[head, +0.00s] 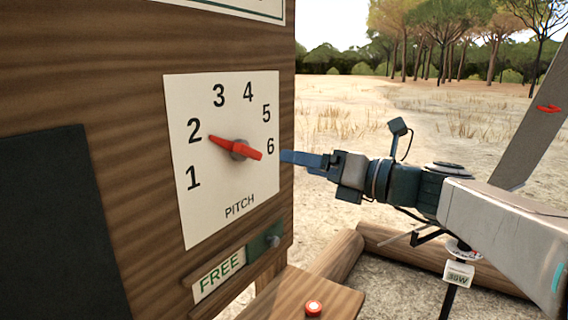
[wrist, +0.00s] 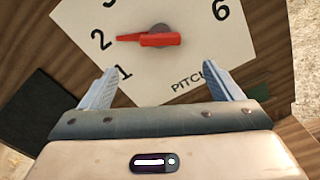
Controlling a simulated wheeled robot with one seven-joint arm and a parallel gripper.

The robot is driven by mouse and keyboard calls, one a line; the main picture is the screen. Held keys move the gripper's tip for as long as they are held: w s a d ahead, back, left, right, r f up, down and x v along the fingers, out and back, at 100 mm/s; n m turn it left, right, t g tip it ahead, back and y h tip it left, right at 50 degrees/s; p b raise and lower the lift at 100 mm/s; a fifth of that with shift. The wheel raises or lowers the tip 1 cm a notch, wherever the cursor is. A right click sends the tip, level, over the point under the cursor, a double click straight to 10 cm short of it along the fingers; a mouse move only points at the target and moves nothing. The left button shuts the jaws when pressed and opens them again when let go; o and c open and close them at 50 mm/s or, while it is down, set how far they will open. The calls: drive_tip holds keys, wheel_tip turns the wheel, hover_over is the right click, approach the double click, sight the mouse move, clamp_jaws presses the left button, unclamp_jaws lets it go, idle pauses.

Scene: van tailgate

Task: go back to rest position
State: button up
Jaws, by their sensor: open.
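My gripper (head: 290,157) is in front of the wooden board's right side in the head view, with its blue fingers pointing left toward the dial. In the wrist view my gripper (wrist: 158,88) is open, with its two fingers wide apart and nothing between them. The white PITCH dial (head: 222,170) carries numbers 1 to 6. Its red pointer (head: 235,149) has its narrow tip near the 2. The pointer also shows in the wrist view (wrist: 150,39), beyond the fingertips and apart from them.
A FREE sign (head: 219,275) with a green slider plate sits below the dial. Logs (head: 440,262) lie on the ground below my arm. A small 30W sign (head: 458,275) stands there. Open dry grass lies behind.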

drive_tip(key=shift+v, duration=1)
drive_tip(key=s+d+f+n+g+h, duration=0.15)
drive_tip(key=s+f+n+h, duration=0.3)
drive_tip(key=f+n, duration=0.45)
drive_tip(key=s+f+n+g+h, duration=0.4)
drive_tip(key=f+n, duration=0.3)
drive_tip(key=f, duration=0.5)
drive_tip(key=s+d+f+n+h, duration=0.7)
drive_tip(key=d+f+n, duration=0.2)
drive_tip(key=n, duration=0.4)
drive_tip(key=shift+s+f+n+g, duration=0.35)
drive_tip(key=shift+s+n, duration=0.05)
